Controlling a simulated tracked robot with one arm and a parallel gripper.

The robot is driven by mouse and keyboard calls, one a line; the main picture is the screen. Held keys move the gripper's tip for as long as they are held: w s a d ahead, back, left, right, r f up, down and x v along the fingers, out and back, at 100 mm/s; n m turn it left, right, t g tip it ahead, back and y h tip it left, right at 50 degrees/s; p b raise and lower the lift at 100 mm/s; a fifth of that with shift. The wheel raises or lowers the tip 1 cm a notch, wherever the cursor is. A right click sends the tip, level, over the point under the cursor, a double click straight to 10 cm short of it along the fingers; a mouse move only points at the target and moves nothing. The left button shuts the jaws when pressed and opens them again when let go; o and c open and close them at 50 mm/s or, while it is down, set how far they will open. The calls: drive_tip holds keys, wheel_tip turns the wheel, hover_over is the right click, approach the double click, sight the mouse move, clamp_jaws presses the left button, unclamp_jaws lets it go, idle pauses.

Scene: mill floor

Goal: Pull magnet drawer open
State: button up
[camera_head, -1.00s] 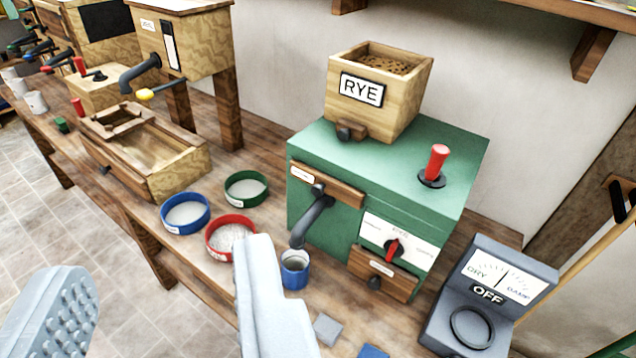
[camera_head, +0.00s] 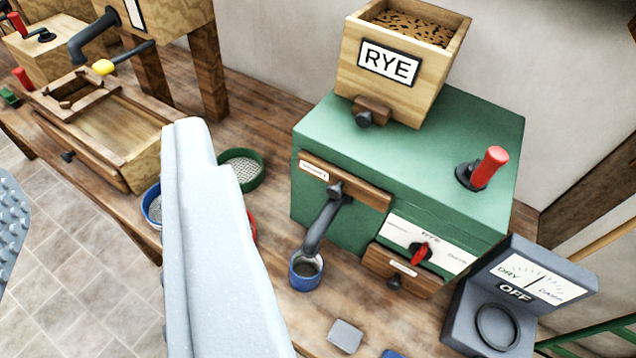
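The green mill (camera_head: 400,140) stands on the bench right of centre. An upper wooden drawer front (camera_head: 345,182) with a small white label and a dark knob sits on its front face above the spout. A lower wooden drawer (camera_head: 400,272) with a label and dark knob sits below the red selector dial (camera_head: 421,250). Both labels are too small to read surely, so I cannot tell which is the magnet drawer. Both look closed.
A blue cup (camera_head: 306,270) stands under the dark spout (camera_head: 322,225). A RYE hopper (camera_head: 395,70) and red lever (camera_head: 488,168) top the mill. A grey meter (camera_head: 510,290) reading OFF stands right. Sieves, including a green one (camera_head: 243,170), lie left.

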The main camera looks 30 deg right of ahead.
drive_tip(key=shift+o, duration=1.3)
drive_tip(key=shift+w, duration=0.1)
drive_tip(key=w+a+f+m+t+y, duration=0.1)
drive_tip(key=w+a+f, duration=0.1)
drive_tip(key=w, duration=0.4)
drive_tip(key=w+a+f+t+y, duration=0.1)
drive_tip(key=w+a+f, duration=0.15)
drive_tip(key=w, duration=0.25)
drive_tip(key=w+d+f+m+t+h, duration=0.1)
drive_tip(key=w+f+m+h, duration=0.25)
drive_tip(key=w+f, duration=0.35)
drive_tip(key=m+g+h, duration=0.6)
drive_tip(key=g+h, duration=0.2)
drive_tip(key=h, duration=0.5)
approach(332, 195)
drive_tip(key=shift+t, duration=0.3)
drive_tip(key=b+x, duration=0.1)
drive_tip(key=x, duration=0.7)
drive_tip(key=shift+d+f, duration=0.1)
drive_tip(key=shift+d, duration=0.1)
